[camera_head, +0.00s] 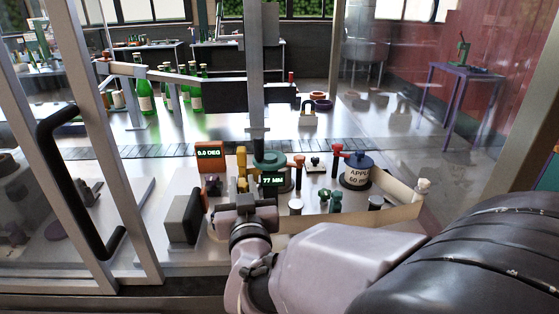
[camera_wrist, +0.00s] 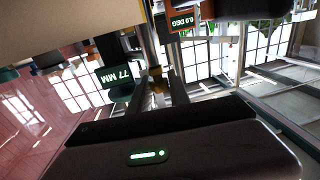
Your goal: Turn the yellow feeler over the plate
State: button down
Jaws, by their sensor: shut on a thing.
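The yellow feeler (camera_head: 242,168) stands upright in the head view, between the orange "0.0 DEG" display (camera_head: 210,155) and the green "77 MM" display (camera_head: 272,180). My gripper (camera_head: 244,198) is at its lower end and hides part of it. In the wrist view, the two dark fingers of my gripper (camera_wrist: 160,88) are shut on a small yellow-brown part (camera_wrist: 156,73), which looks like the feeler. The displays also show there, "77 MM" (camera_wrist: 117,75) and "0.0 DEG" (camera_wrist: 182,20). I cannot make out the plate clearly.
A grey block (camera_head: 186,218) stands left of my gripper. A glazed frame with a black handle (camera_head: 75,180) is at the left. Green bottles (camera_head: 195,90) stand behind.

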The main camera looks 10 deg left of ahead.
jog(key=n+g+y, duration=0.1)
jog(key=y, duration=0.1)
jog(key=n+g+y+b, duration=0.1)
jog(key=n+y, duration=0.1)
jog(key=shift+w+d+g+y, duration=0.1)
jog(key=shift+d+g+y, duration=0.05)
jog(key=shift+g+y, duration=0.15)
jog(key=n+g+y, duration=0.4)
jog(key=shift+r+p, duration=0.1)
jog(key=shift+p, duration=0.2)
jog(key=n+g+y+p, duration=0.1)
jog(key=g, duration=0.1)
jog(key=n+g+y+p, duration=0.1)
jog(key=n+g+p, duration=0.1)
jog(key=g, duration=0.1)
jog(key=shift+r+p, duration=0.2)
jog(key=shift+p, duration=0.1)
jog(key=n+g+y+p, duration=0.1)
jog(key=n+g+p, duration=0.1)
jog(key=g+p, duration=0.1)
jog(key=shift+n, duration=0.3)
jog(key=shift+f+n+g+p, duration=0.15)
jog(key=shift+n+g+p, duration=0.25)
jog(key=shift+g+p, duration=0.3)
jog(key=shift+f, duration=0.1)
jog(key=c, duration=1.2)
grip_release()
jog(key=shift+a, duration=0.25)
